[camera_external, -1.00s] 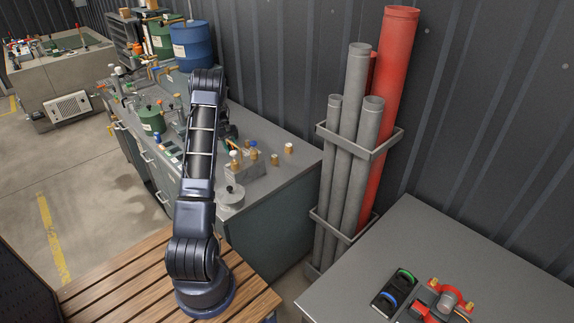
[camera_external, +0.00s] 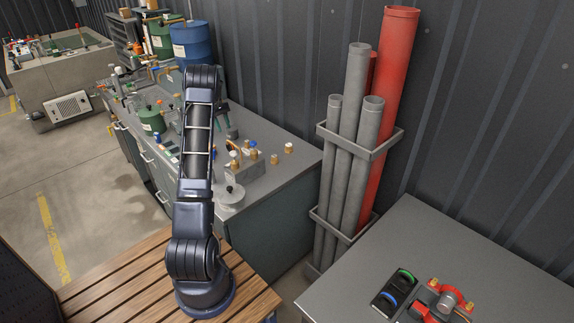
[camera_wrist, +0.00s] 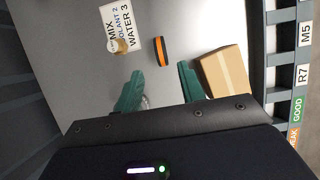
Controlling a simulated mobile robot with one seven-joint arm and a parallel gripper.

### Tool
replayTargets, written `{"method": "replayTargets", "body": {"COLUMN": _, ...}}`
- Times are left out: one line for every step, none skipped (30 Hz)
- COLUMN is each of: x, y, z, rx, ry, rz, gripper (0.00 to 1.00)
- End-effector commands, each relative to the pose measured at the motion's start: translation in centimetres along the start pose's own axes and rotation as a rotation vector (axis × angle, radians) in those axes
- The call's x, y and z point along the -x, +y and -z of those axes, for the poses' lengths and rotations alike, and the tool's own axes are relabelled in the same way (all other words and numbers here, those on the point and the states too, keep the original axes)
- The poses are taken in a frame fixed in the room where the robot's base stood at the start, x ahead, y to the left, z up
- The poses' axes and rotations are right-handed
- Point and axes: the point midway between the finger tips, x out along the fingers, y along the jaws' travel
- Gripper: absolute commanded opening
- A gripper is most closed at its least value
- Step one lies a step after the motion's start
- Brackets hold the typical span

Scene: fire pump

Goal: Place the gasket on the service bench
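My gripper (camera_wrist: 160,72) is open in the wrist view, with its two green fingers apart and no object clearly held between them. A small black-and-orange piece (camera_wrist: 160,50) lies on the grey surface just beyond the fingertips; I cannot tell whether it is the gasket. In the external view my arm reaches over the long grey bench (camera_external: 285,178), and my gripper is mostly hidden behind it. I cannot tell for sure which bench is the service bench. A black holder (camera_external: 394,293) with a green and a blue arc lies on the right-hand grey table (camera_external: 345,275).
In the wrist view a cardboard box (camera_wrist: 224,72) stands right of the fingers, and a lettered card (camera_wrist: 120,28) lies upper left. A labelled rack (camera_wrist: 297,75) edges the right. Brass fittings (camera_external: 274,159) stand on the long bench; grey pipes (camera_external: 347,150) stand beside it.

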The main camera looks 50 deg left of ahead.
Motion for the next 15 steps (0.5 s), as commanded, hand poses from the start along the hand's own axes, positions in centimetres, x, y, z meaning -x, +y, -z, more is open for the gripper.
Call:
{"method": "replayTargets", "body": {"x": 0.1, "y": 0.0, "z": 0.0, "rx": 0.0, "ry": 0.0, "rz": 0.0, "gripper": 0.39}}
{"method": "replayTargets", "body": {"x": 0.1, "y": 0.0, "z": 0.0, "rx": 0.0, "ry": 0.0, "rz": 0.0, "gripper": 0.39}}
{"method": "replayTargets", "body": {"x": 0.1, "y": 0.0, "z": 0.0, "rx": 0.0, "ry": 0.0, "rz": 0.0, "gripper": 0.39}}
{"method": "replayTargets", "body": {"x": 0.1, "y": 0.0, "z": 0.0, "rx": 0.0, "ry": 0.0, "rz": 0.0, "gripper": 0.39}}
{"method": "replayTargets", "body": {"x": 0.1, "y": 0.0, "z": 0.0, "rx": 0.0, "ry": 0.001, "rz": 0.0, "gripper": 0.39}}
{"method": "replayTargets", "body": {"x": 0.1, "y": 0.0, "z": -0.1, "rx": -0.002, "ry": 0.001, "rz": 0.0, "gripper": 0.39}}
{"method": "replayTargets", "body": {"x": 0.2, "y": 0.1, "z": -0.3, "rx": -0.004, "ry": 0.002, "rz": 0.0, "gripper": 0.39}}
{"method": "replayTargets", "body": {"x": 0.4, "y": 0.2, "z": -0.6, "rx": -0.009, "ry": 0.004, "rz": -0.001, "gripper": 0.39}}
{"method": "replayTargets", "body": {"x": 0.7, "y": 0.4, "z": -1.2, "rx": -0.018, "ry": 0.009, "rz": -0.002, "gripper": 0.39}}
{"method": "replayTargets", "body": {"x": 1.0, "y": 0.6, "z": -1.9, "rx": -0.028, "ry": 0.013, "rz": -0.002, "gripper": 0.39}}
{"method": "replayTargets", "body": {"x": 1.2, "y": 0.9, "z": -2.7, "rx": -0.04, "ry": 0.018, "rz": -0.002, "gripper": 0.39}}
{"method": "replayTargets", "body": {"x": 1.8, "y": 1.1, "z": -4.0, "rx": -0.06, "ry": 0.026, "rz": -0.003, "gripper": 0.39}}
{"method": "replayTargets", "body": {"x": 2.2, "y": 1.4, "z": -5.0, "rx": -0.076, "ry": 0.033, "rz": -0.003, "gripper": 0.39}}
{"method": "replayTargets", "body": {"x": 2.6, "y": 1.6, "z": -6.3, "rx": -0.095, "ry": 0.039, "rz": -0.003, "gripper": 0.39}}
{"method": "replayTargets", "body": {"x": 3.2, "y": 2.0, "z": -8.0, "rx": -0.12, "ry": 0.05, "rz": -0.004, "gripper": 0.39}}
